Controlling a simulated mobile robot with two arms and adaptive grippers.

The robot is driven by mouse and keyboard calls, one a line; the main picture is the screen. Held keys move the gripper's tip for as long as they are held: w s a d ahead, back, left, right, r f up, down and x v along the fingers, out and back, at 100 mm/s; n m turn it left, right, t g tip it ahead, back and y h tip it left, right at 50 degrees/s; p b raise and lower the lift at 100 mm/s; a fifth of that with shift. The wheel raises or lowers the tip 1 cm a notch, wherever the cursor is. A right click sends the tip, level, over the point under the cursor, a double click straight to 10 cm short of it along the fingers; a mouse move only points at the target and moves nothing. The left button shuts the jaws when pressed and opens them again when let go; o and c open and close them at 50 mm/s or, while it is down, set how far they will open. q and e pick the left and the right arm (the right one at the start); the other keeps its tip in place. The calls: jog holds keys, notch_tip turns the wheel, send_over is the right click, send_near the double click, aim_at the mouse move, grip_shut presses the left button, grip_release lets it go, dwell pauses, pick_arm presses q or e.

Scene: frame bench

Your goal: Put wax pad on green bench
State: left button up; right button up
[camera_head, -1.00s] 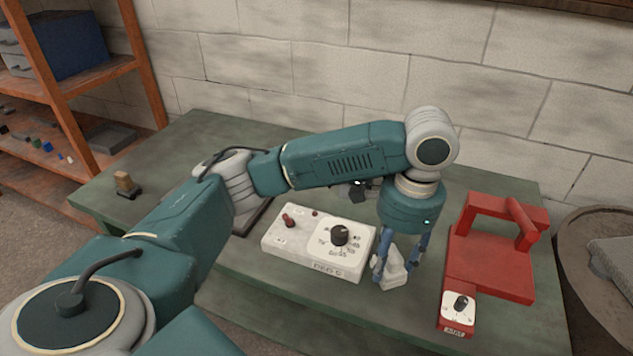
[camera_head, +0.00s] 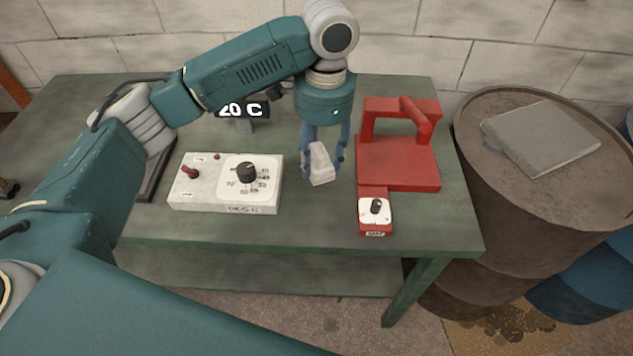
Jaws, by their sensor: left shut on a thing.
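My left gripper (camera_head: 322,158) points down and is shut on a small whitish block (camera_head: 320,165), which looks like the wax pad. The block is tilted and sits between the blue fingers, which hide its sides. It is over the green bench (camera_head: 330,222), between the white dial box and the red device. I cannot tell whether its lower end touches the bench top. My right gripper is not in view.
A white dial box (camera_head: 205,192) stands left of the block. A red device (camera_head: 398,165) with a handle and dial stands to its right. A "20 C" display (camera_head: 240,112) is behind. A rusty barrel (camera_head: 490,190) right of the bench carries a grey slab (camera_head: 545,138). The bench's front strip is clear.

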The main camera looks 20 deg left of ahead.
aim_at(318, 172)
pick_arm(q)
notch_tip(318, 172, down, 5)
jog(key=shift+s+r, duration=0.1)
jog(key=shift+r, duration=0.1)
jog(key=shift+f+p, duration=0.5)
jog(key=shift+f, duration=1.9)
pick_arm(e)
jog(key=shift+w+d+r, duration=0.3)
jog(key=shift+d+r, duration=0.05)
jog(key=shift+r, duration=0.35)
pick_arm(q)
jog(key=o, duration=1.2)
jog(key=shift+f, duration=0.1)
jog(key=r, duration=0.3)
jog(key=r+b, duration=0.1)
jog(key=r, duration=0.3)
jog(key=r+b, duration=0.1)
jog(key=r, duration=0.3)
jog(key=shift+w+d, duration=0.25)
jog(key=shift+r, duration=0.6)
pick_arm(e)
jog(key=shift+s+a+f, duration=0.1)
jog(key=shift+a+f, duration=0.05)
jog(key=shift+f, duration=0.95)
pick_arm(q)
jog(key=shift+s, duration=0.1)
